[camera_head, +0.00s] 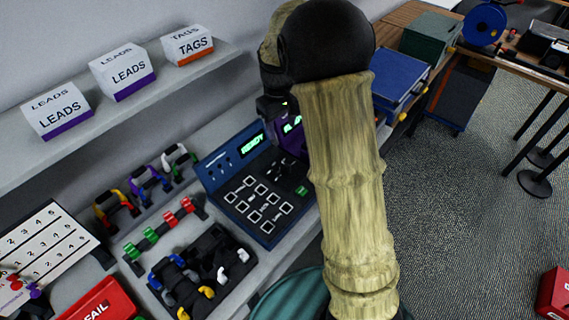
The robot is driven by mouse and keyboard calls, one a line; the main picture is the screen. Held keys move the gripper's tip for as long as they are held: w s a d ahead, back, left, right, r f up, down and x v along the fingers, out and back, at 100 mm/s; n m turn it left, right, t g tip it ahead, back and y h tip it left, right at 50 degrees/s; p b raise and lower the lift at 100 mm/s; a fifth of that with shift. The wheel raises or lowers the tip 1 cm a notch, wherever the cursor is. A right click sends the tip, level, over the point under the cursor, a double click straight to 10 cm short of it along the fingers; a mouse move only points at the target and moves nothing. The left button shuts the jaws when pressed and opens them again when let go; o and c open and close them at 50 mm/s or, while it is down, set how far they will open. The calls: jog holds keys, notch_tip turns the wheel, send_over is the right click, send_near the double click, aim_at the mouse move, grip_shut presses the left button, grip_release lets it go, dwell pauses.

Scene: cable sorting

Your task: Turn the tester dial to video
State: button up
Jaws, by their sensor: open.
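The blue tester (213,180) stands on the bench in the middle of the view. Its green screen reads READY, and its sloped top carries white-outlined squares and a small green button. A purple unit (289,140) with a green display sits just behind it, partly covered by my arm. I cannot make out a dial; one may be hidden behind my arm. My gripper (274,106) shows as a dark shape just above the tester's back edge, partly hidden by my wrist. It is open, with nothing seen in it, and appears apart from the tester.
Coloured connectors (150,186) and a black tray of plugs (205,268) lie left of the tester. A red FAIL bin (100,302) and a numbered board (45,250) are at lower left. A shelf (95,122) holds LEADS and TAGS boxes. Blue (398,75) and green boxes stand right.

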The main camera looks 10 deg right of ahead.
aim_at(285, 165)
jog(key=f+p, duration=0.1)
jog(key=f, duration=1)
jog(key=d+f+p, duration=0.1)
jog(key=f, duration=0.5)
jog(key=shift+w+f+p, duration=0.1)
jog(key=shift+w+p, duration=0.1)
jog(key=shift+p, duration=0.15)
jog(key=c, duration=1)
jog(key=shift+o, duration=0.2)
